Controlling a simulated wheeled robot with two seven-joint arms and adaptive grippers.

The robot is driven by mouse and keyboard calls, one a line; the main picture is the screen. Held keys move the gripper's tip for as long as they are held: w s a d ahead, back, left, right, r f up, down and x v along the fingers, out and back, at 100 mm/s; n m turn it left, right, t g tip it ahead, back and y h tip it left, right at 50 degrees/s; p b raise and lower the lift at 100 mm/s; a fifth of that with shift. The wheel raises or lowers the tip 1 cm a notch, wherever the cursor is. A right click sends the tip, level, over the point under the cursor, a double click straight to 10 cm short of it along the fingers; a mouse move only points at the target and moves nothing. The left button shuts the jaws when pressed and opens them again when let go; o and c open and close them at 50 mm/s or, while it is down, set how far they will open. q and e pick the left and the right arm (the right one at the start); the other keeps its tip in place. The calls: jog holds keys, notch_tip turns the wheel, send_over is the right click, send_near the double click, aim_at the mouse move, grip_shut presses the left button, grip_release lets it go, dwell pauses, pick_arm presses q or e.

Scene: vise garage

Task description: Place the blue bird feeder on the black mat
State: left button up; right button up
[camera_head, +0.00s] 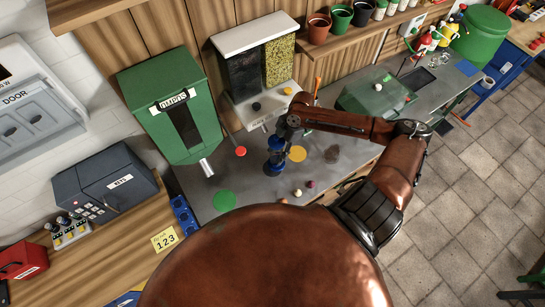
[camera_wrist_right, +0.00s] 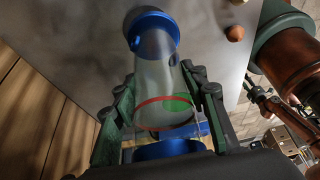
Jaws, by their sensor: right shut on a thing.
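The blue bird feeder (camera_head: 275,160) stands upright-looking at the grey counter in the head view, partly covered by my right gripper (camera_head: 283,140). In the right wrist view the feeder (camera_wrist_right: 157,75) is a clear cylinder with a blue end cap and a blue part nearer the camera. My right gripper (camera_wrist_right: 160,115) is shut on it, with a finger on each side. I cannot tell whether the feeder touches the counter. My left gripper is not in view.
The grey counter (camera_head: 250,185) carries a green disc (camera_head: 224,201), a red disc (camera_head: 240,151), a yellow disc (camera_head: 297,154) and small balls. A green dispenser (camera_head: 170,100) and a two-bin seed dispenser (camera_head: 257,65) stand behind.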

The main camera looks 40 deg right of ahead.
aim_at(282, 139)
jog(key=shift+w+a+f, duration=0.35)
jog(key=shift+w+f, duration=0.05)
jog(key=shift+f, duration=0.15)
jog(key=shift+w+a+f, duration=0.35)
jog(key=shift+f, duration=0.2)
notch_tip(282, 139, down, 3)
jog(key=shift+d+p, duration=0.1)
jog(key=shift+p, duration=0.2)
jog(key=o, duration=1.4)
jog(key=shift+s, duration=0.1)
jog(key=shift+o, duration=0.2)
jog(key=b+v, duration=0.1)
jog(key=v, duration=1.1)
jog(key=shift+r, duration=0.1)
